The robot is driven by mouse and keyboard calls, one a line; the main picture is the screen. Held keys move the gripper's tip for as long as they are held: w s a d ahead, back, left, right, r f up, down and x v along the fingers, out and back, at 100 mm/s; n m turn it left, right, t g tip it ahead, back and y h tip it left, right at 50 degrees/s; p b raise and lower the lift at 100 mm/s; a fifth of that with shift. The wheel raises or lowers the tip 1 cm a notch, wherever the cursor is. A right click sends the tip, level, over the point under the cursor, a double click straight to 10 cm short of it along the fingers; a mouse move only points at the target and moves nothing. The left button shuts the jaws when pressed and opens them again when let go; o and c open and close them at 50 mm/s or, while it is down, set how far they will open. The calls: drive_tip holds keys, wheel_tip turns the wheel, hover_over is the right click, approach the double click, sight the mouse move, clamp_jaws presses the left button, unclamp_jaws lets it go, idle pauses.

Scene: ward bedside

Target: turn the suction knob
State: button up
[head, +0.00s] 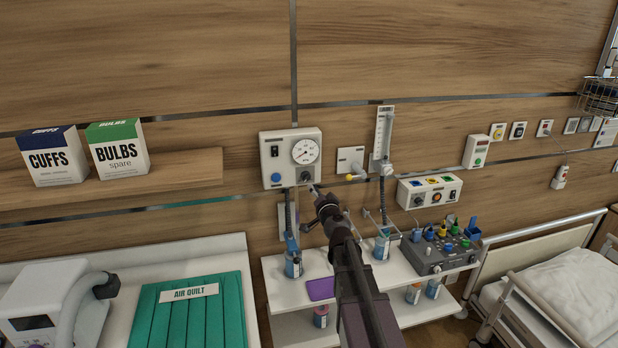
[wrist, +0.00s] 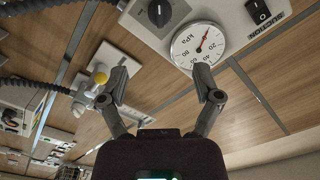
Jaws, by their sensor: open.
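The suction panel (head: 268,163) is a pale box on the wood wall with a round white gauge (head: 305,151). A dark knob (head: 305,177) sits under the gauge, with a blue knob (head: 276,178) to its left. In the wrist view the picture is turned over; the dark knob (wrist: 159,12) is at the top edge, beside the gauge (wrist: 197,44) and a black rocker switch (wrist: 258,11). My gripper (head: 318,193) is just below the dark knob in the head view. In the wrist view its fingers (wrist: 162,76) are spread and empty, apart from the knob.
A flowmeter (head: 383,135) and a yellow-tipped fitting (head: 352,177) are to the right. A dark hose (head: 288,215) hangs below the panel. Boxes of cuffs and bulbs are at left.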

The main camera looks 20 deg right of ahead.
sight(309, 176)
drive_tip(key=w, duration=1.1)
drive_tip(key=shift+w+d, duration=0.25)
drive_tip(key=shift+w, duration=0.1)
clamp_jaws()
